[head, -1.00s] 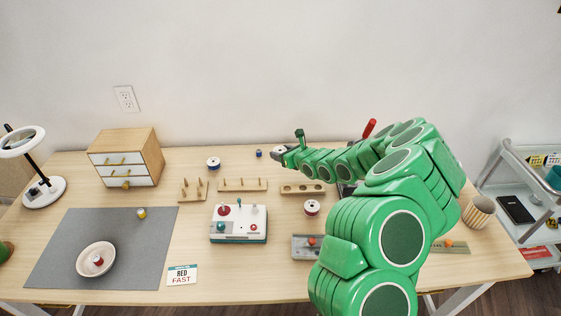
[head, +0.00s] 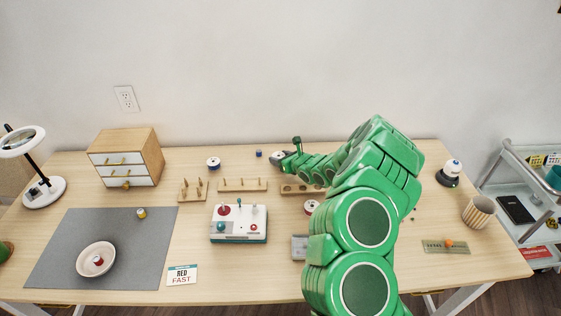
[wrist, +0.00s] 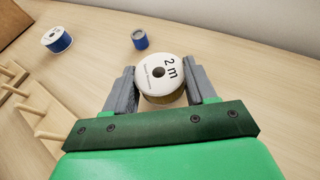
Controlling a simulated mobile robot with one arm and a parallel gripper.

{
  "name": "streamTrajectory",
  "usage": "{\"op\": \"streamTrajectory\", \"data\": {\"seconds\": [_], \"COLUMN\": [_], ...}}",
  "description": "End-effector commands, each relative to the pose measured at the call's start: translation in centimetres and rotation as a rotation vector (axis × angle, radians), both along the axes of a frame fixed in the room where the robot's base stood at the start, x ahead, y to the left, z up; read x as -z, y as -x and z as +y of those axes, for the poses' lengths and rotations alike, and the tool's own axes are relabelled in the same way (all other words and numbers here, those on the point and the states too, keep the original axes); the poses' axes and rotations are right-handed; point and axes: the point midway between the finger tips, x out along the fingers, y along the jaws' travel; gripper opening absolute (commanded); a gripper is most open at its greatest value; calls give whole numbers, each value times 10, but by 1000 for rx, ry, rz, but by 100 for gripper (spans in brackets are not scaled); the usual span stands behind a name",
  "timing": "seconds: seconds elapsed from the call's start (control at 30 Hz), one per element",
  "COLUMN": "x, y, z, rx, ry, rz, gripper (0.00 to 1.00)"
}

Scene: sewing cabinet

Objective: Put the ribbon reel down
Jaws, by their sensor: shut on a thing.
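A ribbon reel (wrist: 158,72) with a white face marked "2 m" and a tan side sits between the two grey fingers of my gripper (wrist: 162,92) in the wrist view. The fingers are shut on it. In the head view my gripper (head: 280,157) is low over the back middle of the table, and the reel is a small pale shape at its tip. I cannot tell whether the reel touches the tabletop.
A blue-wound reel (head: 213,163) and a small blue spool (head: 258,153) stand left of my gripper. Peg racks (head: 242,185) and a holed wooden block (head: 303,190) lie in front. Another reel (head: 310,206) stands nearer. Bare tabletop surrounds the held reel.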

Motion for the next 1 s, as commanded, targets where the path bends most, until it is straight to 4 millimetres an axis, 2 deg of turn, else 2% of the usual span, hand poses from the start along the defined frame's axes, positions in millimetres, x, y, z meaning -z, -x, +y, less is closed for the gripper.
{"op": "streamTrajectory", "data": {"seconds": [0.13, 0.57, 0.6, 0.73, 0.77, 1.0], "x": [14, 18, 18, 18, 18, 18], "y": [0, 0, 0, 0, 0, 0], "z": [0, 0, 0, 0, 0, 0], "rx": [-1, 0, 0, 0, 0, 0], "ry": [0, 0, 0, 0, 0, 0], "rz": [0, -2, -2, -2, -2, -2], "gripper": [27, 27, 57, 77, 81, 81]}}
